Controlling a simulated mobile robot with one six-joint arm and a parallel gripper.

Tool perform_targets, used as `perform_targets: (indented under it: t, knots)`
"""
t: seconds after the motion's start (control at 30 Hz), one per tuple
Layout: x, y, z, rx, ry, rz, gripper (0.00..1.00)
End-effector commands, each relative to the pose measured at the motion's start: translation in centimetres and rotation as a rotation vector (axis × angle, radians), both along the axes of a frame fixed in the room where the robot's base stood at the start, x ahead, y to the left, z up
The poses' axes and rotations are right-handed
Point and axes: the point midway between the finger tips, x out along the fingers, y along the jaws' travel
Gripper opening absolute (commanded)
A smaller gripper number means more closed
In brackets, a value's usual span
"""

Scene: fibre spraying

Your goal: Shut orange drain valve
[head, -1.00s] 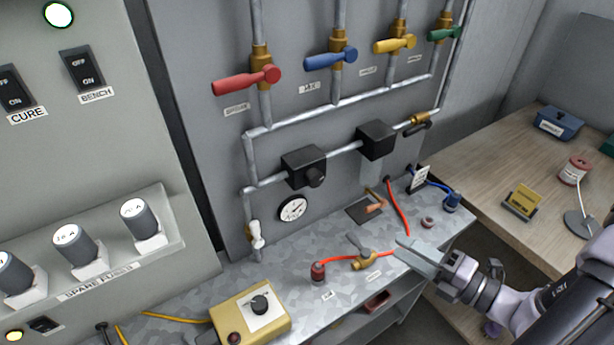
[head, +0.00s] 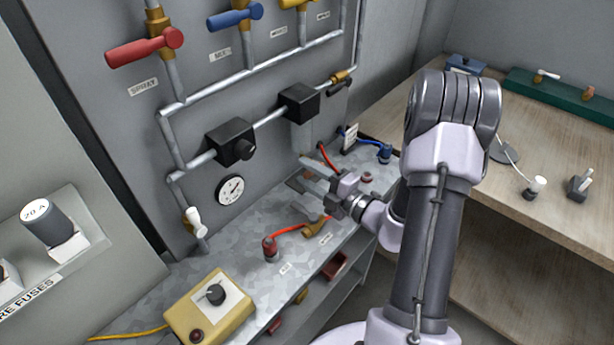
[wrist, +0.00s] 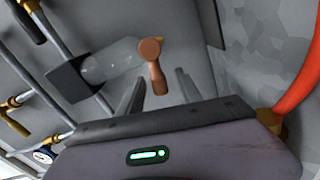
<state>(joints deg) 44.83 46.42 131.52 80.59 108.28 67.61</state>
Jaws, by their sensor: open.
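The orange drain valve handle (wrist: 154,68) shows in the wrist view below the clear filter bowl (wrist: 110,60). It lies between the two fingers of my open gripper (wrist: 160,80), with a gap visible on each side. I cannot tell how deep between the fingers it is. In the head view my gripper (head: 312,177) is over the bench beneath the clear bowl (head: 302,138), and the orange handle is mostly hidden behind it.
A brass valve (head: 315,229) on a red hose sits on the metal bench just in front of my gripper. A yellow control box (head: 208,308) stands at the bench's near end. A wooden table (head: 535,150) is on the right. The bench's left middle is clear.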

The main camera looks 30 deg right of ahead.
Motion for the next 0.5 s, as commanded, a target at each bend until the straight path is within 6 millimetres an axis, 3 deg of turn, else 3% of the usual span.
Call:
perform_targets:
  t: [0.27, 0.4, 0.5]
  knots:
    - [0.22, 0.12, 0.04, 0.0, 0.0, 0.001, 0.42]
    - [0.2, 0.11, 0.03, 0.0, 0.001, 0.001, 0.14]
    - [0.19, 0.11, 0.03, 0.0, 0.001, 0.001, 0.0]
